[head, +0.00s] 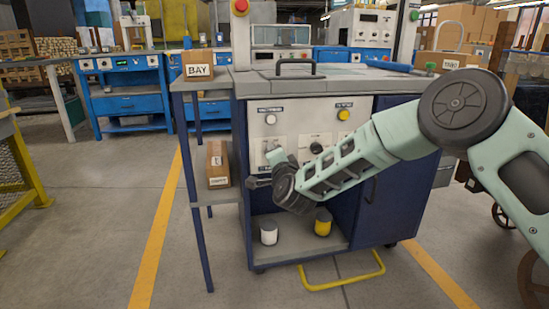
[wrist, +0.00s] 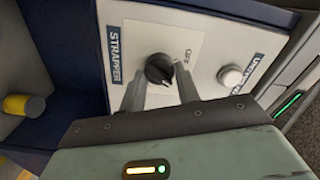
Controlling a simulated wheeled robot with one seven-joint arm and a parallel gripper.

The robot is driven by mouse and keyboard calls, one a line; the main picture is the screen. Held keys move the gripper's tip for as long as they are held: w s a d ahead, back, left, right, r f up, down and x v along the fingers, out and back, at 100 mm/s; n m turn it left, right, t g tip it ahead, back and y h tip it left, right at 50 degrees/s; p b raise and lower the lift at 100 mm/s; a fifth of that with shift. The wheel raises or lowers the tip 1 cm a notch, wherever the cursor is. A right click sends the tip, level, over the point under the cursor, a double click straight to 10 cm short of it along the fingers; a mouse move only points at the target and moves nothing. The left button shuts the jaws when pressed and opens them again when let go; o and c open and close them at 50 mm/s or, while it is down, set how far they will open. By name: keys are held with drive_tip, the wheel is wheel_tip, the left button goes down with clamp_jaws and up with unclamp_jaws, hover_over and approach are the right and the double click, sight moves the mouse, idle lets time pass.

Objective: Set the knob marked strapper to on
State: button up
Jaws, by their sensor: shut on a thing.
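The dark round strapper knob (wrist: 158,69) sits on a pale plate beside the blue STRAPPER label (wrist: 114,51) in the wrist view. Small lettering that looks like OFF is printed next to it; which way the knob points is hard to tell. My gripper (wrist: 160,82) has one finger on each side of the knob and is shut on it. In the head view my gripper (head: 272,158) is at the lower left of the cabinet's control panel (head: 290,112) and hides this knob.
Another dark knob (head: 316,148) is right of my gripper. A white button (head: 270,119) and a yellow button (head: 343,115) are above. A white jar (head: 268,234) and a yellow jar (head: 323,224) stand in the open bay below. A yellow floor bar (head: 343,273) lies in front.

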idle(0.5)
drive_tip(key=o, duration=1)
drive_tip(key=p+v, duration=0.4)
drive_tip(key=v, duration=1.3)
drive_tip(key=shift+s+d+r+p, duration=0.1)
drive_tip(key=shift+s+p, duration=0.15)
drive_tip(key=shift+p, duration=0.1)
